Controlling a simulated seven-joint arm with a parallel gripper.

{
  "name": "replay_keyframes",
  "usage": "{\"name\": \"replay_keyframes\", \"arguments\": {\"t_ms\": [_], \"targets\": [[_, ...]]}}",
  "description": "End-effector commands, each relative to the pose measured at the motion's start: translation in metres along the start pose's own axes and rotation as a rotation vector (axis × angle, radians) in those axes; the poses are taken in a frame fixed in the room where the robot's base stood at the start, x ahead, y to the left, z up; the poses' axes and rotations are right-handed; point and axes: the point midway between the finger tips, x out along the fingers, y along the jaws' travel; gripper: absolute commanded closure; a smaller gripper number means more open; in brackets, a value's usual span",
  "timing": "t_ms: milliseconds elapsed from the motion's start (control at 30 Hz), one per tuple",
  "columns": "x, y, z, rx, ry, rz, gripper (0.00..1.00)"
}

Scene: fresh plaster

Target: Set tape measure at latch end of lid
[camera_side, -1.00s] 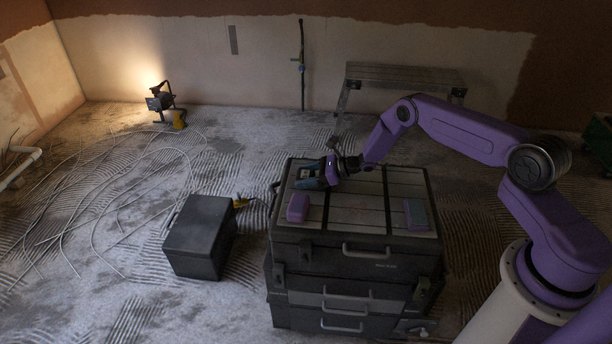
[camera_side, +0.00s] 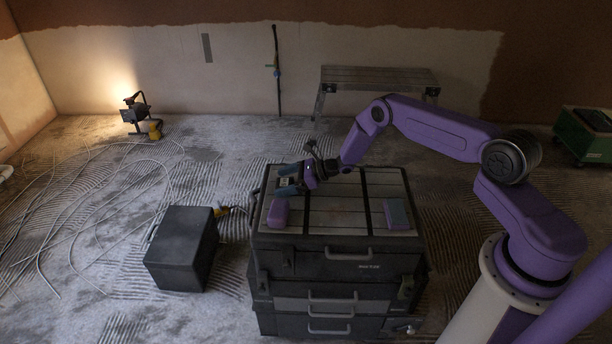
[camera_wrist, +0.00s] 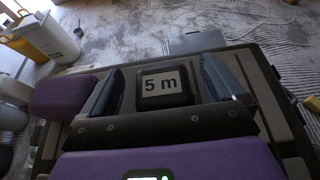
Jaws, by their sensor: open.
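The tape measure is a black block with a white "5 m" label. In the wrist view the tape measure (camera_wrist: 163,87) sits between the two blue-grey fingers of my gripper (camera_wrist: 165,72), with a visible gap on each side. In the side view my gripper (camera_side: 287,182) is open, low over the far left part of the lid (camera_side: 336,212); the tape measure (camera_side: 287,182) is small and partly hidden there. The lid is grey and slatted with dark straps, on top of a stack of black toolboxes. A dark latch (camera_side: 405,287) shows at the stack's front right.
A purple block (camera_side: 279,212) lies at the lid's left front; it also shows in the wrist view (camera_wrist: 62,95), left of my fingers. A black box (camera_side: 182,248) stands on the floor to the left. The lid's middle is clear.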

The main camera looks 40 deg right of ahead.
Motion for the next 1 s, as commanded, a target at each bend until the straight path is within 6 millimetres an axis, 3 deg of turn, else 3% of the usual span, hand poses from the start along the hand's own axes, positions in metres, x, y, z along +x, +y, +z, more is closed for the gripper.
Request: {"name": "replay_keyframes", "arguments": {"t_ms": [700, 1000], "targets": [[-0.109, -0.001, 0.002, 0.002, 0.000, -0.003, 0.04], [-0.121, 0.000, 0.002, -0.001, -0.001, 0.000, 0.04]]}}
